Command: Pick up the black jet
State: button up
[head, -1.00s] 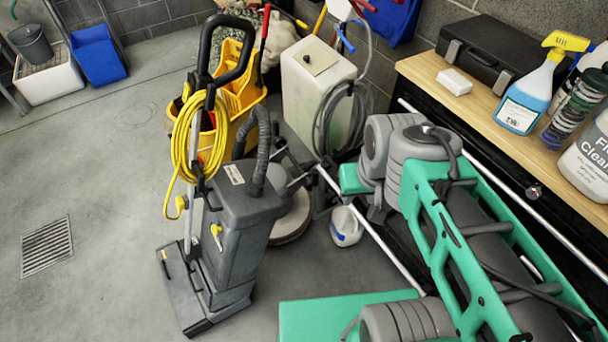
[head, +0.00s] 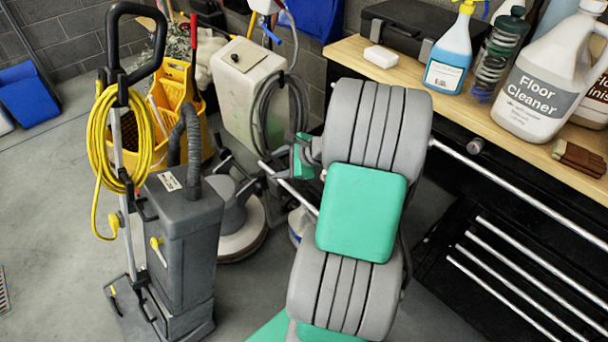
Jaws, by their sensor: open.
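I cannot make out for sure which thing is the black jet. My own grey and green arm fills the lower middle of the head view. My gripper is not in view, so its place relative to these things cannot be told.
A white block (head: 380,57) and a brown block-like object (head: 580,158) lie on the bench.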

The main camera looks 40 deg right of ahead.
jog(key=s+d+f+m+t+h, duration=0.1)
jog(key=d+f+m, duration=0.1)
jog(key=d+m, duration=0.2)
jog(key=s+d+f+m+t+b, duration=0.1)
jog(key=s+d+m+t, duration=0.1)
jog(key=d, duration=0.3)
jog(key=s+d+f+m+t+h+b, duration=0.1)
jog(key=s+d+f+m, duration=0.1)
jog(key=d+m, duration=0.2)
jog(key=shift+d+f+m+t+h, duration=0.25)
jog(key=shift+f+m+t+h, duration=0.1)
jog(key=shift+m, duration=0.45)
jog(key=x, duration=0.2)
jog(key=b+x, duration=0.1)
jog(key=x, duration=0.4)
jog(key=shift+w+d+f, duration=0.2)
jog(key=shift+w+d, duration=0.05)
grip_shut()
